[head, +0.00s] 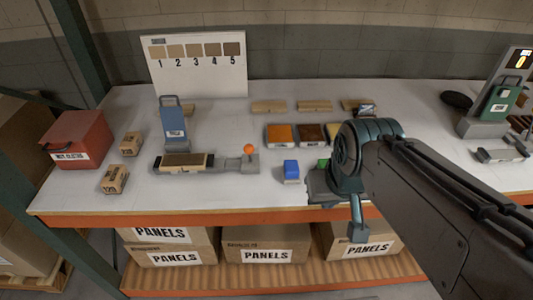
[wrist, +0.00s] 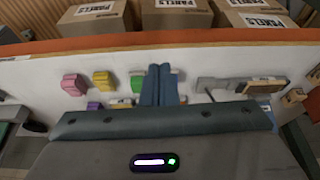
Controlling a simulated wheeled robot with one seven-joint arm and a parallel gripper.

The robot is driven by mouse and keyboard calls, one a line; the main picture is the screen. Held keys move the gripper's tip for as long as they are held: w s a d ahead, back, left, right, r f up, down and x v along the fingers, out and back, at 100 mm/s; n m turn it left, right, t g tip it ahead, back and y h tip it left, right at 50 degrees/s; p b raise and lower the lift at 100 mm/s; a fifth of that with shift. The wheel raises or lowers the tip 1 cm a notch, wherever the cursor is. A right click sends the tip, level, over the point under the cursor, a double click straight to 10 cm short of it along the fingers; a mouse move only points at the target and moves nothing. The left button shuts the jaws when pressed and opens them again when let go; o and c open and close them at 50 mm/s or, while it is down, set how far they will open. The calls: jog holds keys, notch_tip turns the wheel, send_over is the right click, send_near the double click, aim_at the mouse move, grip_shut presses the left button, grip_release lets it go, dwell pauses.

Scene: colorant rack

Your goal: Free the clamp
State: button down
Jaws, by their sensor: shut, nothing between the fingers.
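The clamp (head: 235,165) is a grey bench fixture at the middle left of the table, with an orange ball knob (head: 249,149) standing up at its right end. A wooden panel (head: 185,162) lies in its left part; I cannot tell how tightly it is gripped. My gripper (head: 358,233) is to the right of the clamp, near the table's front edge, apart from it. In the wrist view its blue fingers (wrist: 158,86) are together and empty. What seems to be the clamp (wrist: 243,84) shows there right of the fingers, partly hidden.
A blue block (head: 291,170) stands between the clamp and my gripper. Open colorant trays (head: 280,135) sit behind it. A blue upright device (head: 175,122) stands behind the panel. A red box (head: 77,138) and small cartons (head: 114,179) are at the left.

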jog(key=shift+f, duration=0.1)
jog(key=w+a+f+n+t+h+b, duration=0.3)
jog(key=w+f+n+h+b, duration=0.4)
jog(key=f+n+b, duration=0.7)
jog(key=w+a+n+t+y+b, duration=0.2)
jog(key=a+n+t, duration=0.2)
jog(key=a+n, duration=0.3)
jog(key=w+a+r+n+t+y+b, duration=0.1)
jog(key=w+a+n+t+y+b, duration=0.1)
jog(key=a+n, duration=0.6)
jog(key=n+t+b, duration=0.1)
jog(key=n+t, duration=0.1)
jog(key=n, duration=0.1)
jog(key=shift+w+a+r+n, duration=0.15)
jog(key=shift+r+n, duration=0.05)
jog(key=shift+n, duration=0.2)
